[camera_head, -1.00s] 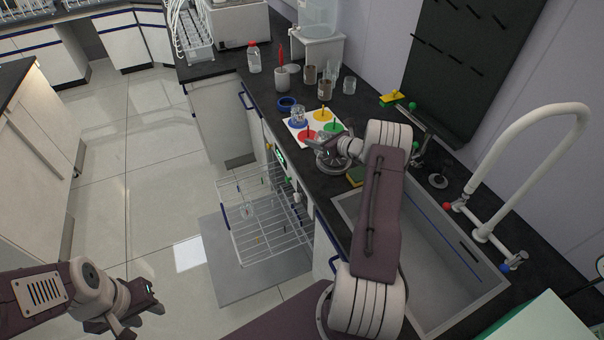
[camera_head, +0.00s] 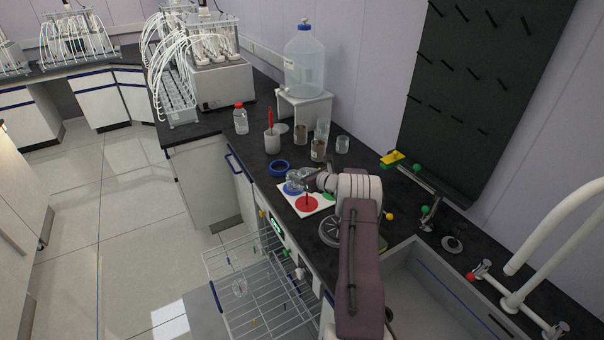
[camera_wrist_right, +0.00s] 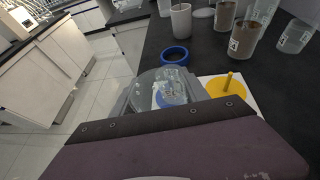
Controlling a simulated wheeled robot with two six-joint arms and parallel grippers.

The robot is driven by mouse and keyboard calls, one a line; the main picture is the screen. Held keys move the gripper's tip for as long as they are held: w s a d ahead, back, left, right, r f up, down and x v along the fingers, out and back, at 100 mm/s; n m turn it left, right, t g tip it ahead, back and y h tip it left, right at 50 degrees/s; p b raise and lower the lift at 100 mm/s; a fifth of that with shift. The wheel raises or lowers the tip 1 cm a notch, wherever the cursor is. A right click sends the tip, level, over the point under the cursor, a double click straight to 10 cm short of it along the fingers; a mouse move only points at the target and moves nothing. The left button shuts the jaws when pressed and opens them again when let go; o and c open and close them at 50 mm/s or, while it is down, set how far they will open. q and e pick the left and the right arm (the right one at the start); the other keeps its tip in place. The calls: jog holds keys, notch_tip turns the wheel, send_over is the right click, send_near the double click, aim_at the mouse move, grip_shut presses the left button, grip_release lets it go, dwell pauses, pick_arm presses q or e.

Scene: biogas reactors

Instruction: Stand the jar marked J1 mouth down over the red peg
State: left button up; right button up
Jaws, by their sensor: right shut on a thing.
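A clear glass jar (camera_head: 293,183) is at the blue disc of the white board (camera_head: 287,204) on the counter. My right gripper (camera_head: 306,180) is shut on it; the jar also shows between the fingers in the right wrist view (camera_wrist_right: 172,90). I cannot read a mark on it, nor tell whether it touches the board. The red disc (camera_head: 312,205) with its red peg (camera_head: 307,196) lies just in front of the jar, with nothing over it. The yellow disc (camera_wrist_right: 222,87) and its peg show in the wrist view. My left gripper is out of view.
A blue ring (camera_head: 279,167) lies behind the board. A white cup (camera_head: 272,143), brown-filled beakers (camera_head: 318,151) and a clear beaker (camera_head: 342,145) stand farther back. An open wire rack (camera_head: 250,270) juts out below the counter. The sink (camera_head: 425,285) is at the right.

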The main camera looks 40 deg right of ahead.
jog(key=f+b, duration=0.3)
jog(key=f, duration=0.1)
jog(key=f+b, duration=0.4)
jog(key=shift+s, duration=0.2)
jog(key=shift+r, duration=0.1)
jog(key=o, duration=1.7)
jog(key=b+v, duration=0.1)
jog(key=v, duration=0.8)
